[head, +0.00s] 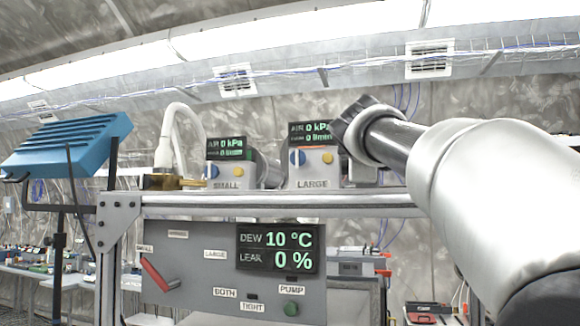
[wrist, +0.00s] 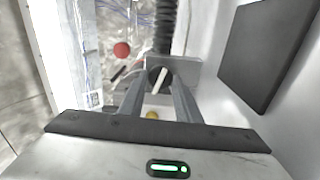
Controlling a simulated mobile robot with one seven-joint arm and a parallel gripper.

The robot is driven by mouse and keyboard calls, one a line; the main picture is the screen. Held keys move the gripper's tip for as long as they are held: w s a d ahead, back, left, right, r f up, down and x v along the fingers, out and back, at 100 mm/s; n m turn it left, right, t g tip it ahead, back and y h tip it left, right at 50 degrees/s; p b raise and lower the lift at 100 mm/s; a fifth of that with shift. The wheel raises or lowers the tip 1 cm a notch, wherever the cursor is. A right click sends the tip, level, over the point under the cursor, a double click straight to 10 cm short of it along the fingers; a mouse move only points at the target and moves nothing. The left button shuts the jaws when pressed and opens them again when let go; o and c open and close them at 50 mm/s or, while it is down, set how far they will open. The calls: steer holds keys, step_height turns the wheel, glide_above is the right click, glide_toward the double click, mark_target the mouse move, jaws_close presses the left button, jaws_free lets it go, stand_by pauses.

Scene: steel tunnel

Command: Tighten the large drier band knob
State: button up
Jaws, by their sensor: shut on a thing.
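In the wrist view my gripper (wrist: 159,84) has its two grey fingers closed in on a round black knob with a pale stripe (wrist: 159,77). The stripe stands slightly tilted from upright. The knob sits on a grey block. In the head view the large drier (head: 312,176) stands on the rail, with a blue knob, a yellow button and a label reading LARGE. Its display (head: 311,133) reads 0 kPa and 0 l/min. My arm reaches in from the right to just behind it, and my fingers and the held knob are hidden there.
The small drier (head: 227,175) stands left of the large one. Below the rail, a panel (head: 205,289) has a red lever (head: 160,274) and a display (head: 278,249) reading DEW 10 °C, LEAK 0 %.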

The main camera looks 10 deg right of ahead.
steer(key=m+b, duration=0.2)
steer(key=m, duration=0.3)
steer(key=shift+m, duration=0.3)
steer(key=m+b, duration=0.1)
steer(key=m, duration=0.4)
steer(key=shift+d+b, duration=0.1)
steer(key=shift+b, duration=0.2)
steer(key=shift+r, duration=0.1)
steer(key=o, duration=1.1)
steer(key=shift+c, duration=0.2)
steer(key=shift+s, duration=0.15)
steer(key=b+v, duration=0.3)
steer(key=v, duration=1.4)
steer(key=shift+b, duration=0.35)
steer(key=shift+s, duration=0.1)
